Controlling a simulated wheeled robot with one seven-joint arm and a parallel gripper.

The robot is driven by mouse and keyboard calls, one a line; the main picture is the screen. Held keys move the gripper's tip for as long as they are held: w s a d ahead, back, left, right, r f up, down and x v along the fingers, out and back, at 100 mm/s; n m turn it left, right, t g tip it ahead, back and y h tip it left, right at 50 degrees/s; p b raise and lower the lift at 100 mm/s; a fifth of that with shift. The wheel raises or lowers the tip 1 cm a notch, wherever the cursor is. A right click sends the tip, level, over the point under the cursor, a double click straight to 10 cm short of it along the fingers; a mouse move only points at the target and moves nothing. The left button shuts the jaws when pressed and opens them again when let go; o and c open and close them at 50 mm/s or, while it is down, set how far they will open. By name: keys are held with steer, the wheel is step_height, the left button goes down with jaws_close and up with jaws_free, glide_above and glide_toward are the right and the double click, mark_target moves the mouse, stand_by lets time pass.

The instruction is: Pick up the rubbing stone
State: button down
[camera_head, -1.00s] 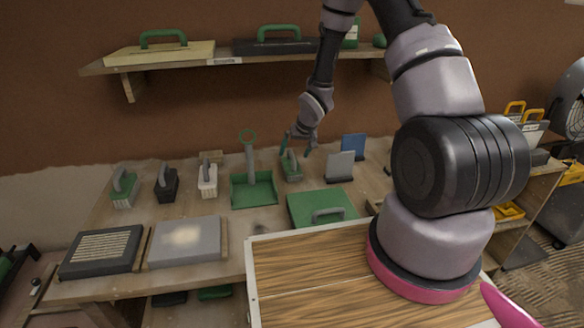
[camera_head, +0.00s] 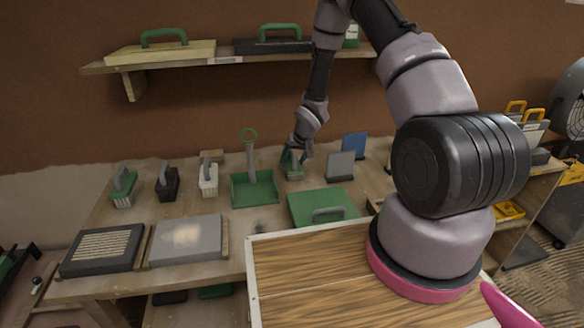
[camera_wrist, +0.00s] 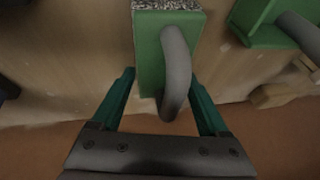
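The rubbing stone (camera_head: 293,170) is a small green block with a grey loop handle, standing at the back of the bench. In the wrist view its green body (camera_wrist: 150,50) has a speckled grey face at the top edge, and its curved grey handle (camera_wrist: 177,70) points toward me. My gripper (camera_head: 294,152) is right at it, reaching down from above. In the wrist view my gripper (camera_wrist: 162,80) is open, its two teal fingers on either side of the handle. I see gaps between the fingers and the handle. In the head view my gripper partly hides the stone.
A green dustpan-like tool (camera_head: 254,188) stands left of the stone, and its edge shows in the wrist view. Grey and blue upright floats (camera_head: 341,165) stand to the right. A green float (camera_head: 321,207) lies in front. A shelf (camera_head: 190,64) hangs above.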

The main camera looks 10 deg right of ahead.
steer(key=shift+r, duration=0.1)
step_height(320, 180, up, 10)
steer(key=shift+f, duration=0.1)
stand_by(0.4)
